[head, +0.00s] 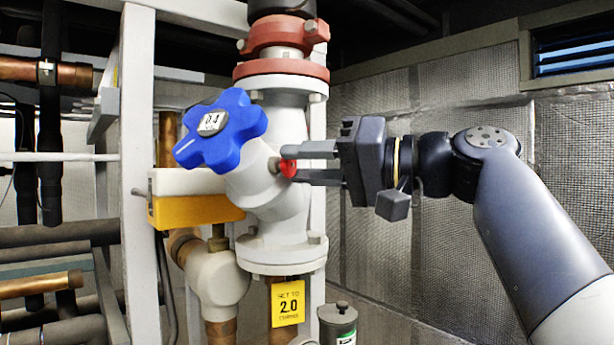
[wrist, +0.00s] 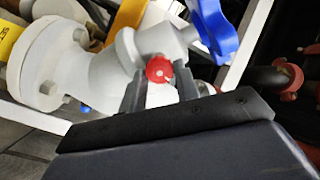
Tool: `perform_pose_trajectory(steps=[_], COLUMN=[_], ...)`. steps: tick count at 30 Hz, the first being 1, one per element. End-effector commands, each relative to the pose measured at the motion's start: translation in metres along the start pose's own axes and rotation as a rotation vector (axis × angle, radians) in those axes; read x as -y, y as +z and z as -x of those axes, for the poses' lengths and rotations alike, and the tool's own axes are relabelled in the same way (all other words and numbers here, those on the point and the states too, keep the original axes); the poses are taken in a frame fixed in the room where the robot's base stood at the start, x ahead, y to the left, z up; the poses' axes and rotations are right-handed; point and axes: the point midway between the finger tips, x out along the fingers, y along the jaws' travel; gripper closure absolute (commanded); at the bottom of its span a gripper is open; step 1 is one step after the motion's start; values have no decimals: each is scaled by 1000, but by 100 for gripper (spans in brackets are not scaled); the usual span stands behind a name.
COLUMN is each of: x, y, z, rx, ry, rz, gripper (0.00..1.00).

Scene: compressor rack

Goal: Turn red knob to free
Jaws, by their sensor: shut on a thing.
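The small red knob (head: 288,168) sits on the side of the white valve body (head: 287,215), facing right in the head view. My gripper (head: 292,166) reaches in from the right, one finger above the knob and one below. In the wrist view the red knob (wrist: 159,68) shows between the fingertips of my gripper (wrist: 160,80), with a small white mark on its face. The gripper is shut on the knob, which is still on the valve. The fingers partly cover the knob in the head view.
A blue star-shaped handwheel (head: 228,138) with a dial reading 0.4 stands left of the knob, also seen in the wrist view (wrist: 213,30). White frame posts (head: 137,150) and pipes crowd the left. The right side is open before a panelled wall.

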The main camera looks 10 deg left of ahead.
Motion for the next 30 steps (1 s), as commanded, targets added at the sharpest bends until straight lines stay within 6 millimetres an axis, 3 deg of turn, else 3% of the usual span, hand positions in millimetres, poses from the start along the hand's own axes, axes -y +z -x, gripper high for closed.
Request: perform_pose_trajectory(steps=[12,29,30], x=[-2,-2,-3], y=[2,2,2], z=[0,0,0], rx=[6,7,7], ry=[3,3,3], rz=[199,229,229], gripper=[92,92,69])
